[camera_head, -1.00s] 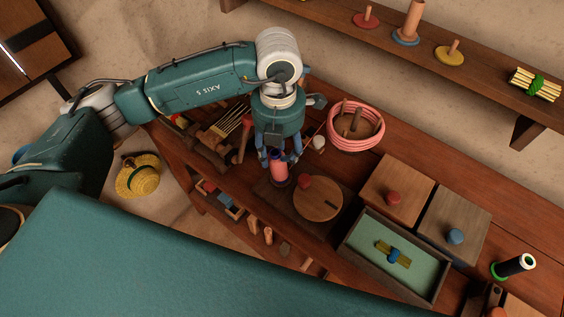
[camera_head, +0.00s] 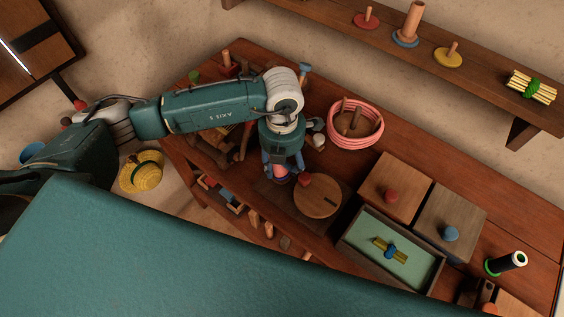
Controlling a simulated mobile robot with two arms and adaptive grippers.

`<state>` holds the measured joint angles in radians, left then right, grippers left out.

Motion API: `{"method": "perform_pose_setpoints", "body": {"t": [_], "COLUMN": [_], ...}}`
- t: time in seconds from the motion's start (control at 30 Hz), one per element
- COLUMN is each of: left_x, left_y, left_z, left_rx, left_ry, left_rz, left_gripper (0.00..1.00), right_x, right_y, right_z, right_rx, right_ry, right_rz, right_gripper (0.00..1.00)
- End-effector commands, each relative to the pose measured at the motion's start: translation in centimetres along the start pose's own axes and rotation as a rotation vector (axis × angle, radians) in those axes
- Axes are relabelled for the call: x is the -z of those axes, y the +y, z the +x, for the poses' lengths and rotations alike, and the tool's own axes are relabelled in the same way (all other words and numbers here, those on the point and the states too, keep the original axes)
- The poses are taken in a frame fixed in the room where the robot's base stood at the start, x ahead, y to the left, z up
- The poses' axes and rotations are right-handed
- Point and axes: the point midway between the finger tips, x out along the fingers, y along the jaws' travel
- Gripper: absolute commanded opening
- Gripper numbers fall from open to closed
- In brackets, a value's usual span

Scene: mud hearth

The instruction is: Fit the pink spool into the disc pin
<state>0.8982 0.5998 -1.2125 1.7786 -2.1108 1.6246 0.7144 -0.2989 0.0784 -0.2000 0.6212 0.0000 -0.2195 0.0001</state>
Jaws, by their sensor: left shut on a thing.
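My left gripper (camera_head: 283,166), pointing down near the table's front edge, is shut on the pink spool (camera_head: 281,177). The fingers hide most of the spool; a small pink part shows between them. A dark flat board (camera_head: 268,194) lies below, and I cannot tell whether the spool touches anything on it. The disc pin is not clear under the gripper. Discs with upright pins stand on the wall shelf: a red one (camera_head: 366,21), a blue one (camera_head: 405,40) and a yellow one (camera_head: 448,59). My right gripper is not in view.
A round wooden disc (camera_head: 317,203) with a red knob (camera_head: 305,181) sits close right of the gripper. Right are two knobbed wooden lids (camera_head: 397,178) (camera_head: 457,218) and a green-lined tray (camera_head: 352,246).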

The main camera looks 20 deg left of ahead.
Motion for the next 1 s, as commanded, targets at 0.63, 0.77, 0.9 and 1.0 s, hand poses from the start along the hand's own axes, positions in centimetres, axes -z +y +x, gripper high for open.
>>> {"method": "perform_pose_setpoints", "body": {"t": [0.63,0.77,0.9,1.0], "left_x": [-0.2,-0.2,-0.3,-0.3], "left_y": [0.2,0.1,0.1,0.1], "left_z": [-1.0,-2.5,-5.2,-7.5], "left_rx": [-0.003,-0.002,-0.001,-0.001], "left_ry": [-0.006,-0.007,-0.009,-0.010], "left_rz": [-0.003,-0.002,-0.001,0.000], "left_gripper": [0.09,0.09,0.09,0.09], "right_x": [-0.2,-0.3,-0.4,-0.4], "right_y": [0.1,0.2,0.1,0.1], "right_z": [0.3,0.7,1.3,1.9], "right_rx": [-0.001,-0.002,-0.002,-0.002], "right_ry": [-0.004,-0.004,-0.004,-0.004], "right_rz": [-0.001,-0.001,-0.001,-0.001], "right_gripper": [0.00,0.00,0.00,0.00]}}
